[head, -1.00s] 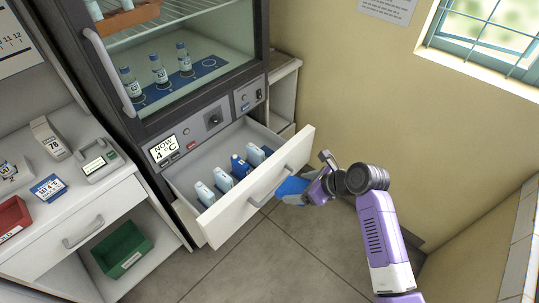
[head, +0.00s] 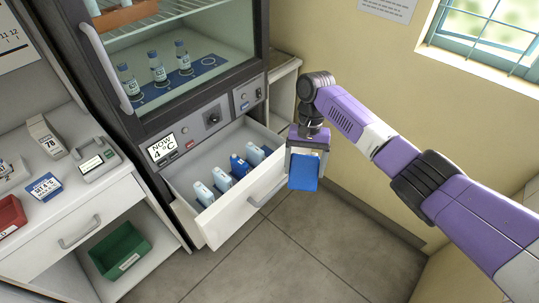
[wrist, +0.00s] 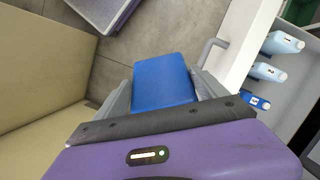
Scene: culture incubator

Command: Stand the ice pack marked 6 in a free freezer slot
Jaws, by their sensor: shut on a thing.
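My gripper (head: 306,160) points downward and is shut on a blue ice pack (head: 303,173), which hangs upright between the fingers. No number on this pack is readable. The pack also shows in the wrist view (wrist: 163,82). It is outside the open drawer (head: 248,207), just right of its front panel. Inside the drawer, light-blue packs (head: 203,194) (head: 222,180) (head: 254,155) and a dark blue pack (head: 240,167) stand in a row. The slots themselves and any free one are hard to make out.
The drawer's handle (head: 268,193) sticks out in front. Above is the glass-fronted incubator compartment (head: 180,70) with bottles. A counter (head: 80,175) with a label card and devices stands left, above a green bin (head: 120,250). The floor in front is clear.

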